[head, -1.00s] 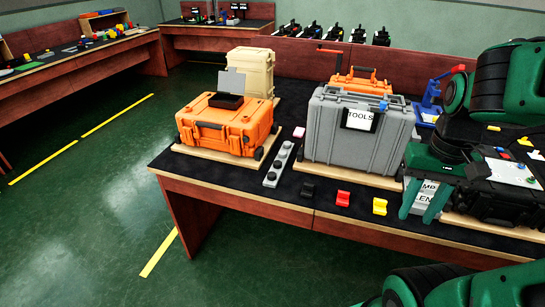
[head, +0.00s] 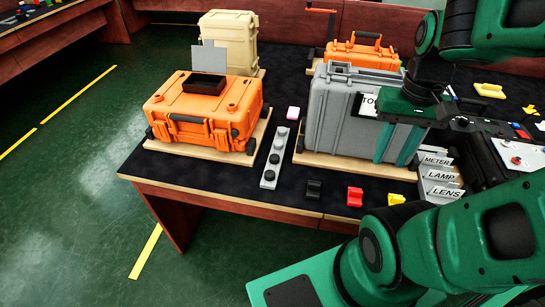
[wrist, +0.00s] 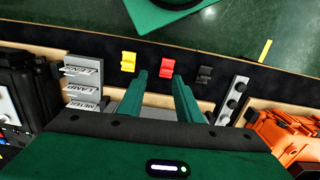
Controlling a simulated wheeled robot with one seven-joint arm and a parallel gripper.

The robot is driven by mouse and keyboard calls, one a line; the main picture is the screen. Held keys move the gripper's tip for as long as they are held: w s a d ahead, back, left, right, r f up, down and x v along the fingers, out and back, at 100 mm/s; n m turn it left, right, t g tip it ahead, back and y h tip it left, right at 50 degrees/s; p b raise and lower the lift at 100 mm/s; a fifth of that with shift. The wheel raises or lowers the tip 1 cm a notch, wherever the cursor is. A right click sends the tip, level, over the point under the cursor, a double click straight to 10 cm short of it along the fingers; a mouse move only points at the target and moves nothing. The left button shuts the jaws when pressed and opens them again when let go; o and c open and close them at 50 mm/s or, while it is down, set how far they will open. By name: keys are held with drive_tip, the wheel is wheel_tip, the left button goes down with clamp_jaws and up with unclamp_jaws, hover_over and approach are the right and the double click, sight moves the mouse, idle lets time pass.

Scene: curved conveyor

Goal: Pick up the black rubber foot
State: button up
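Several round black pieces that look like rubber feet sit in a row on a grey strip (head: 266,183) between the orange and grey cases; one foot (head: 273,159) is near its middle. In the wrist view the strip's feet (wrist: 232,103) show right of the fingers. A separate black part (head: 314,189) with a notched shape lies near the table's front edge; it also shows in the wrist view (wrist: 204,74). I cannot tell from its shape whether it counts as a foot. My gripper (head: 392,162) is open and empty, above the table in front of the grey case.
A red part (head: 354,196) and a yellow part (head: 396,199) lie right of the black part. The grey tool case (head: 340,125) and orange case (head: 190,112) stand behind. The floor at left is clear.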

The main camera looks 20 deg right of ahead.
drive_tip(key=shift+o, duration=1.4)
drive_tip(key=shift+s+r, duration=0.2)
drive_tip(key=shift+s, duration=0.15)
drive_tip(key=m, duration=0.3)
hover_over(275, 156)
wheel_tip(275, 156, down, 8)
wheel_tip(275, 156, down, 5)
drive_tip(key=shift+a+r, duration=0.1)
drive_tip(key=shift+a, duration=0.05)
drive_tip(key=shift+f, duration=2.8)
drive_tip(key=shift+c, duration=0.2)
